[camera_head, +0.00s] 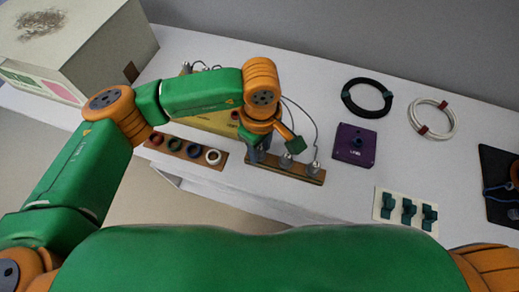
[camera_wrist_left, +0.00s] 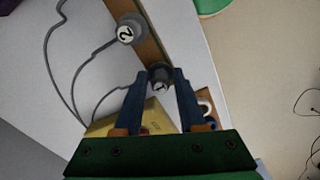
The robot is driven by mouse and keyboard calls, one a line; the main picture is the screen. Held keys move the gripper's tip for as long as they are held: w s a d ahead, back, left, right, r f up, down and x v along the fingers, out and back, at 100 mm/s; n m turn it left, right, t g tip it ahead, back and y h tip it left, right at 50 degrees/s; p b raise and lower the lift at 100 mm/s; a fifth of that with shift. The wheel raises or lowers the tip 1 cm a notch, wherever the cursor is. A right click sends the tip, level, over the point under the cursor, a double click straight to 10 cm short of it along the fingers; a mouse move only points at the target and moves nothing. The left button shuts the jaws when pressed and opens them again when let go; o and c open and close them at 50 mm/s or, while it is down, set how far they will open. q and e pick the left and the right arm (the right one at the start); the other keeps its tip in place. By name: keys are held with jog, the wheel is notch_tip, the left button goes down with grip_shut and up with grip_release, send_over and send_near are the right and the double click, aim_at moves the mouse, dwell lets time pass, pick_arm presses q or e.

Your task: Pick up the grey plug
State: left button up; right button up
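Several grey plugs stand in a row on a wooden strip (camera_head: 283,173) on the white table. My left gripper (camera_head: 262,152) is over the left end of this strip. In the left wrist view, its two dark blue fingers (camera_wrist_left: 160,76) stand on either side of a grey plug marked 1 (camera_wrist_left: 160,87). Whether the fingers press on the plug or leave a thin gap I cannot tell. A second grey plug, marked 2 (camera_wrist_left: 127,31), stands farther along the strip; the middle plug (camera_head: 286,161) and right plug (camera_head: 314,169) show in the head view. My right gripper is out of view.
Thin grey cables run up from the plugs. A yellow box (camera_head: 215,122) is behind my left arm. Coloured rings (camera_head: 193,150) lie left of the strip. A purple box (camera_head: 353,146), black coil (camera_head: 366,98), white coil (camera_head: 432,118) and switch panel (camera_head: 405,210) lie right.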

aim_at(260, 148)
pick_arm(q)
grip_shut()
jog(key=shift+w+r, duration=0.1)
jog(key=shift+r, duration=0.15)
notch_tip(260, 148, up, 3)
jog(key=shift+f, duration=0.1)
jog(key=s+a+r+b, duration=0.2)
jog(key=s+a+r, duration=0.5)
jog(key=s, duration=0.5)
notch_tip(260, 148, up, 3)
jog(key=shift+s+f+b, duration=0.15)
jog(key=shift+s+b, duration=0.05)
jog(key=shift+b, duration=0.15)
jog(key=shift+d, duration=0.1)
